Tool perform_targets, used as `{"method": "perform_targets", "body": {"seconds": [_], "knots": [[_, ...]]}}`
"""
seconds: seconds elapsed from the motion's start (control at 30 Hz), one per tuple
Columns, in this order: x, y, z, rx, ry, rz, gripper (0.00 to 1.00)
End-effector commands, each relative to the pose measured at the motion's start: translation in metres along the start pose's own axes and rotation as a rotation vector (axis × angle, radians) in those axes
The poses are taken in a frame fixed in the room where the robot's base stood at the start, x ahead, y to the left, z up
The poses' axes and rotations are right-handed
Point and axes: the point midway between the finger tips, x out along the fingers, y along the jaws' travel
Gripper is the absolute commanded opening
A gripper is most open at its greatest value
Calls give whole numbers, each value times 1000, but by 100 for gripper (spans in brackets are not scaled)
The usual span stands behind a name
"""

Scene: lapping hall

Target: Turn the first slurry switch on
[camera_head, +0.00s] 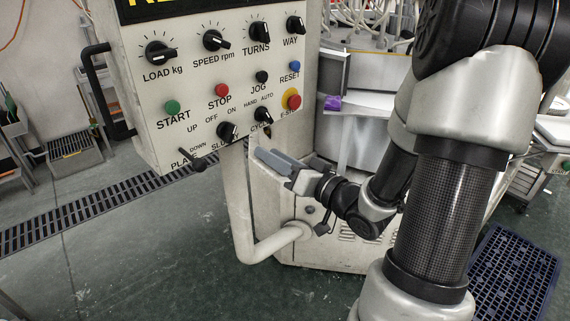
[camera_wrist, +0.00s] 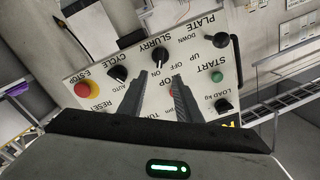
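The slurry switch is a black rotary knob (camera_head: 228,131) low on the white control panel, under the OFF and ON labels. It also shows in the wrist view (camera_wrist: 160,57), upside down, just beyond my fingertips. I cannot tell for sure which label its pointer faces. My gripper (camera_head: 263,155) is in front of the panel's lower edge, below and right of the knob in the head view. In the wrist view my gripper (camera_wrist: 160,75) has its two fingers apart with nothing between them, roughly in line with the knob and not visibly touching it.
The cycle knob (camera_head: 263,116) and red emergency stop (camera_head: 291,99) are to the knob's right in the head view. The black plate lever (camera_head: 192,160) is at its lower left. A bent pale pipe (camera_head: 245,220) runs below the panel. A black handle (camera_head: 97,90) is at the left edge.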

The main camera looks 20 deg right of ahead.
Motion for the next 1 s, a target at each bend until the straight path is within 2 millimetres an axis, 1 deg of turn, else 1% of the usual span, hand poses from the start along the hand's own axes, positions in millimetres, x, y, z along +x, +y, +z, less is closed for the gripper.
{"method": "perform_targets", "body": {"seconds": [0.03, 0.07, 0.1, 0.4, 0.57, 1.0], "knots": [[-12, 1, 0, 1, 1, 5, 31], [-14, -2, -5, 6, 0, 3, 31], [-17, -3, -7, 7, -3, 3, 31], [-35, -2, -2, 4, -2, 1, 31], [-38, -1, 0, 2, -1, 0, 31], [-38, 0, 1, -3, -3, 2, 31]]}}
